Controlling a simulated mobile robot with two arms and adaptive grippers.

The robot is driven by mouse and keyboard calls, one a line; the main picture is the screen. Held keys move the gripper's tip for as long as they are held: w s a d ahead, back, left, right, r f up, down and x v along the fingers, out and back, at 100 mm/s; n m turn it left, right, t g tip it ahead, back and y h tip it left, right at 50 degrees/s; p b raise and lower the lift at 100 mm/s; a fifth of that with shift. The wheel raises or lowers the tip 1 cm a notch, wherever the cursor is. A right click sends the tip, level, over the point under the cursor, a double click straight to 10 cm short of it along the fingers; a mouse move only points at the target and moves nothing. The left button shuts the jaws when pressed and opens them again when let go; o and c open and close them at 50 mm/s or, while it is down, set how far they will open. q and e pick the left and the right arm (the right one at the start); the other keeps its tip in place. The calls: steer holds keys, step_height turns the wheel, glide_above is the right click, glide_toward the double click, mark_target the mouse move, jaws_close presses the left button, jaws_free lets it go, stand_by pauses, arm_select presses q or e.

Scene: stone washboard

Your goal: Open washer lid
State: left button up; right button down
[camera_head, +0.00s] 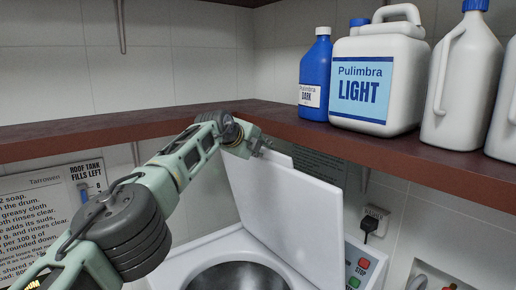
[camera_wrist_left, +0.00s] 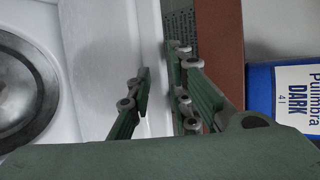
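The white washer lid (camera_head: 285,205) stands raised and steeply tilted above the washer (camera_head: 205,246), leaving the round metal drum opening (camera_head: 240,277) uncovered. My left gripper (camera_head: 262,146) is at the lid's top edge, near its upper corner. In the left wrist view, the fingers of my left gripper (camera_wrist_left: 160,72) are apart, with the lid's white edge (camera_wrist_left: 152,28) running between them. One finger overlaps the lid's face, and the other is on the shelf side. I cannot tell whether either finger touches the lid. My right gripper is not in view.
A dark red shelf (camera_head: 130,128) runs behind and above the lid. It holds a blue bottle (camera_head: 314,75), a white "LIGHT" jug (camera_head: 395,70) and other white jugs (camera_head: 462,85). A control panel (camera_head: 358,262) and a wall plug (camera_head: 374,224) are at right.

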arm_select(q)
steer(key=shift+o, duration=0.7)
steer(key=v, duration=0.7)
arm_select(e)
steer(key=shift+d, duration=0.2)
arm_select(q)
steer(key=shift+s, duration=0.1)
stand_by(0.3)
